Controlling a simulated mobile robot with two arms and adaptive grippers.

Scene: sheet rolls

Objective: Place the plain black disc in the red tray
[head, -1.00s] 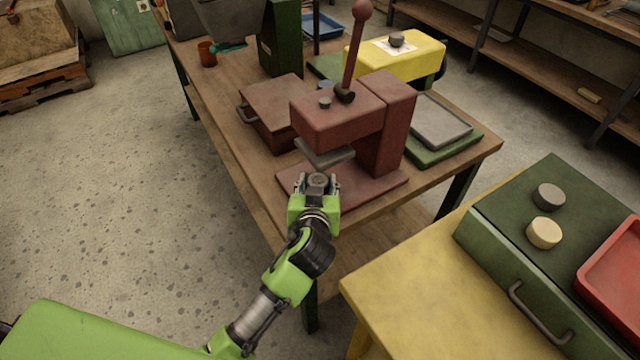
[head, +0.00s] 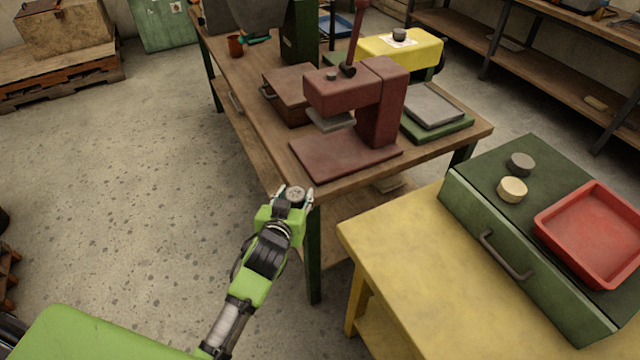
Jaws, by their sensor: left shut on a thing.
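My left gripper (head: 296,193) is shut on a grey disc (head: 296,192), whose top seems to bear a faint mark. It holds the disc near the front corner of the wooden bench, in front of the red press. A plain dark disc (head: 521,164) lies on the green cabinet (head: 475,205) at the right, behind a cream disc (head: 512,190). The red tray (head: 590,225) is on the same cabinet, to the right of these discs, and looks empty. My right gripper is not in view.
The red press (head: 355,100) stands on the wooden bench (head: 257,130), its base plate (head: 345,155) bare. A yellow table (head: 410,250) with clear top lies before the green cabinet. Another dark piece (head: 399,35) sits on the yellow block behind.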

